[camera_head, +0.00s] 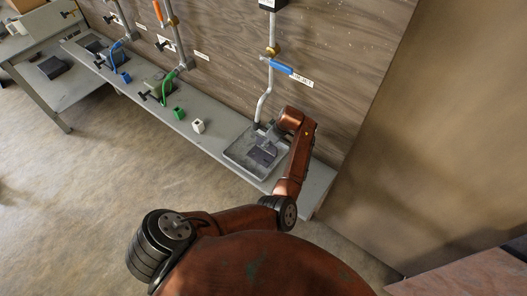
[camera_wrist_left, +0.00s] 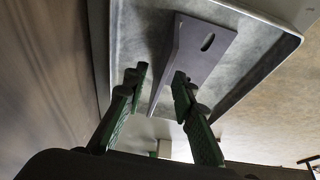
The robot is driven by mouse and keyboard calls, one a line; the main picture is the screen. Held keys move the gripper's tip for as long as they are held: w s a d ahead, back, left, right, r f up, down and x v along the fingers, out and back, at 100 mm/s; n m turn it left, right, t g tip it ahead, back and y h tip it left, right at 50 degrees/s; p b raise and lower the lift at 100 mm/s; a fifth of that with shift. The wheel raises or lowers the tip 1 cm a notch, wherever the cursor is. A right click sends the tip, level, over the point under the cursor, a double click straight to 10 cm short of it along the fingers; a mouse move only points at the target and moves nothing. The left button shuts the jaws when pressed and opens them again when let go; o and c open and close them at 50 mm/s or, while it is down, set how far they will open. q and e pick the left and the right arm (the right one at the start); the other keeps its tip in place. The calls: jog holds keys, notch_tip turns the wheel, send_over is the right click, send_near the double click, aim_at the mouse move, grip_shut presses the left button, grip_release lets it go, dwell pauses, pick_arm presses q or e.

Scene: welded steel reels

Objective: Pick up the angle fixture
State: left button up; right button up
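The angle fixture (camera_wrist_left: 203,47) is a dark grey bent plate with an oval slot. It lies in a shallow grey metal tray (camera_wrist_left: 132,30). In the head view the fixture (camera_head: 262,154) is a small dark shape in the tray (camera_head: 238,158), partly hidden by my arm. My left gripper (camera_wrist_left: 159,77) has two green fingers spread apart. The fixture's narrow upright flange appears between the fingertips in the wrist view, with gaps visible on both sides. I cannot tell how far the fingertips are above it. In the head view the left gripper's fingers are too small to make out. My right gripper is not in view.
The tray sits at the right end of a long grey bench (camera_head: 215,136) against a wooden wall. A white block (camera_head: 198,126), a green block (camera_head: 178,113) and a blue block (camera_head: 126,78) stand left along it. A pipe with a blue-handled valve (camera_head: 281,67) rises behind the tray.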

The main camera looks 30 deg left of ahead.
pick_arm(q)
jog(key=shift+c, duration=0.5)
grip_shut()
dwell(0.3)
jog(key=shift+w+r, duration=0.1)
jog(key=shift+r, duration=0.05)
